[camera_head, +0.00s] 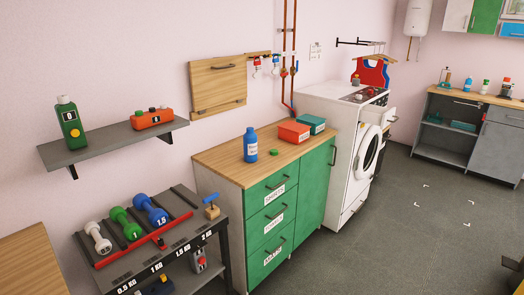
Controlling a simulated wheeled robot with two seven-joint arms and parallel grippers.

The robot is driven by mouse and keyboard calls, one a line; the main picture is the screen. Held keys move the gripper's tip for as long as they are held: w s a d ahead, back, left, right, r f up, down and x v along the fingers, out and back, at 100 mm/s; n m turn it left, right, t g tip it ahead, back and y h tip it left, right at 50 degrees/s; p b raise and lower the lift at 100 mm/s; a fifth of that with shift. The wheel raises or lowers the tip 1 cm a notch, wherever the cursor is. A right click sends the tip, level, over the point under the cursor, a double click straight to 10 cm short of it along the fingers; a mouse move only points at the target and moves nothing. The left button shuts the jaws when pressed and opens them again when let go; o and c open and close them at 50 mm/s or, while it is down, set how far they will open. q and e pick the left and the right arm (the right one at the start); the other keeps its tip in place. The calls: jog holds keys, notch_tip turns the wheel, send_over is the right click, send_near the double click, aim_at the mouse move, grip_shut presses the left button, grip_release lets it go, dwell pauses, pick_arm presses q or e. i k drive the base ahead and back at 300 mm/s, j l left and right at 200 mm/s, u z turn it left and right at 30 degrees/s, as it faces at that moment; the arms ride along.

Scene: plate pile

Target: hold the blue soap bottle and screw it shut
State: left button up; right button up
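The blue soap bottle (250,147) stands upright on the wooden top of the green cabinet (205,157), with a white label on its front. Its narrow neck points up, and it is too small to tell whether anything is screwed onto it. A small green round piece that looks like a cap (273,152) lies on the wooden top just right of the bottle, apart from it. Neither of my grippers shows in the head view, and nothing is touching the bottle.
A red box (294,132) and a teal box (311,124) sit behind and right of the bottle. A wall shelf (100,148) and a dumbbell rack (183,230) are on the left. A white washing machine (345,165) stands right. Grey floor is open beyond.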

aim_at(250, 138)
jog(key=i+l+u, duration=0.15)
jog(key=u, duration=0.25)
jog(key=i+l+u, duration=0.1)
jog(key=l+u, duration=0.35)
jog(key=u, duration=0.3)
jog(key=i+l, duration=0.1)
jog(key=l, duration=0.4)
jog(key=i+l+u, duration=0.15)
jog(key=l, duration=0.85)
jog(key=i+u, duration=0.05)
jog(key=i, duration=0.05)
